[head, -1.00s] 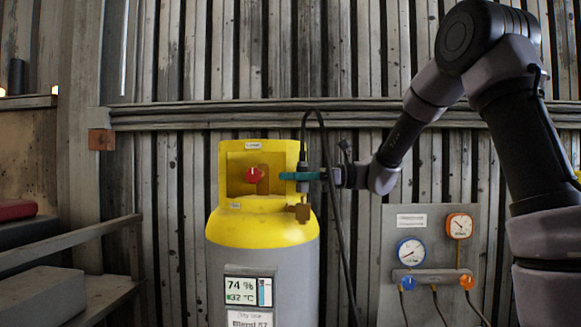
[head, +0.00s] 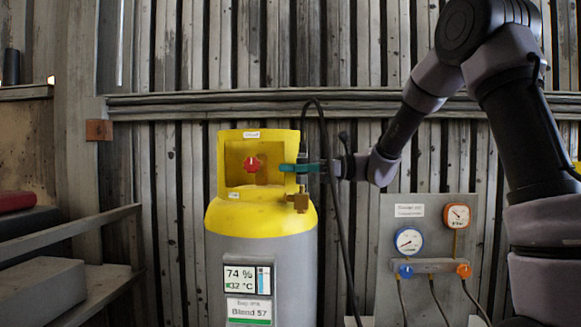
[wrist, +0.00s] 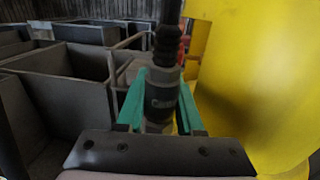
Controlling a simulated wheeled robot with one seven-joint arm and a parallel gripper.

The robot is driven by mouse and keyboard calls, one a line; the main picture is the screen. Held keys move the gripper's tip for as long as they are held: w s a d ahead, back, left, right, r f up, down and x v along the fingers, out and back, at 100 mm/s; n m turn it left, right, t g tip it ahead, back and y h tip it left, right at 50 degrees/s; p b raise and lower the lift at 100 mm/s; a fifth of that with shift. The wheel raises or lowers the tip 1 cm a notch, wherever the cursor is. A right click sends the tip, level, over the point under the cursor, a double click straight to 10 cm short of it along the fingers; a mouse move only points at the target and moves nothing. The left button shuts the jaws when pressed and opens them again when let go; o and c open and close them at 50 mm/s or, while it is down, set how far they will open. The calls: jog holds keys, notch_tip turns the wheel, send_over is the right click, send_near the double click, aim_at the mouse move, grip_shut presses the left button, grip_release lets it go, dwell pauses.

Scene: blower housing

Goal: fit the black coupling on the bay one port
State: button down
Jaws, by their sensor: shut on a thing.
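The black coupling (wrist: 162,98) stands upright between the teal fingers of my gripper (wrist: 160,112) in the wrist view. My gripper is shut on it, and the black hose runs up from its top. In the head view my gripper (head: 300,167) is at the right side of the yellow collar of a gas cylinder (head: 262,217). A brass port (head: 299,202) sticks out at the right of the collar's base, below my gripper. The coupling is above the port and looks apart from it. The cylinder's lower label seems to read "Bay one, Blend 57".
A red knob (head: 252,164) sits inside the collar opening. The black hose (head: 337,220) arcs over and hangs down right of the cylinder. A gauge panel (head: 426,230) stands further right. Grey boxes and a wooden rail (head: 80,237) are at the left.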

jog(key=shift+f, duration=1.05)
jog(key=shift+c, duration=2.3)
grip_release()
jog(key=shift+d, duration=0.1)
jog(key=w+d, duration=0.1)
jog(key=d, duration=0.9)
jog(key=shift+d, duration=0.25)
